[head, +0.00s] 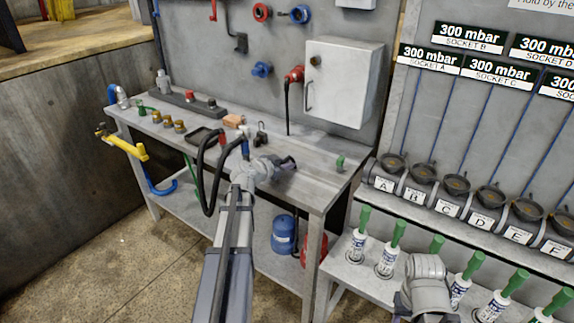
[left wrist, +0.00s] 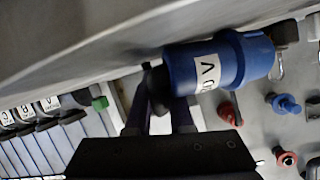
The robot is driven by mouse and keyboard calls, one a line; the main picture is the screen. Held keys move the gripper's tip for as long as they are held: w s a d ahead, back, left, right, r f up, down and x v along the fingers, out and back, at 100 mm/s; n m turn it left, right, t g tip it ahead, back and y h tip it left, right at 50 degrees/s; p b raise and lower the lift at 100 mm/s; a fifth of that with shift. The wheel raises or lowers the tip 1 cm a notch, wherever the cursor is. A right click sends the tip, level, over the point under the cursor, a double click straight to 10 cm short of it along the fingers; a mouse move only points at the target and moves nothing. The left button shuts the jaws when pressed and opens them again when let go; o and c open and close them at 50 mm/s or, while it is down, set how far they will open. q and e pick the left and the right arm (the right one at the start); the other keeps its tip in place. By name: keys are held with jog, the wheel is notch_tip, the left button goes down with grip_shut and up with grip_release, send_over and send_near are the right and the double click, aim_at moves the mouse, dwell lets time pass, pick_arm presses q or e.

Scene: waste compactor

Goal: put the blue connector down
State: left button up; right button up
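The blue connector (left wrist: 219,63) with a white label lies across the upper middle of the left wrist view, close to the table surface. In the head view a small blue piece that appears to be it (head: 245,149) shows beside my left wrist, at the end of a black hose (head: 207,180). My left gripper (head: 288,163) is over the workbench. In the left wrist view its two dark fingers (left wrist: 165,108) stand apart, with their tips at the connector's dark left end. Whether they grip it I cannot tell. My right gripper is out of view; only grey arm parts show at the lower right.
The workbench (head: 308,190) carries brass fittings (head: 167,121), a dark tray (head: 201,136) and a small green part (head: 340,162). A grey box (head: 342,80) hangs on the back panel. Labelled sockets (head: 424,175) stand at the right. The bench's right end is mostly clear.

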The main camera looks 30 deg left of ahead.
pick_arm(q)
jog(key=o, duration=0.4)
jog(key=shift+o, duration=0.2)
jog(key=shift+r+p, duration=0.25)
jog(key=shift+p, duration=0.05)
jog(key=p+v, duration=0.4)
jog(key=v, duration=0.6)
jog(key=shift+s, duration=0.25)
jog(key=shift+s+a+r, duration=0.1)
jog(key=shift+s+r, duration=0.15)
jog(key=shift+s, duration=0.4)
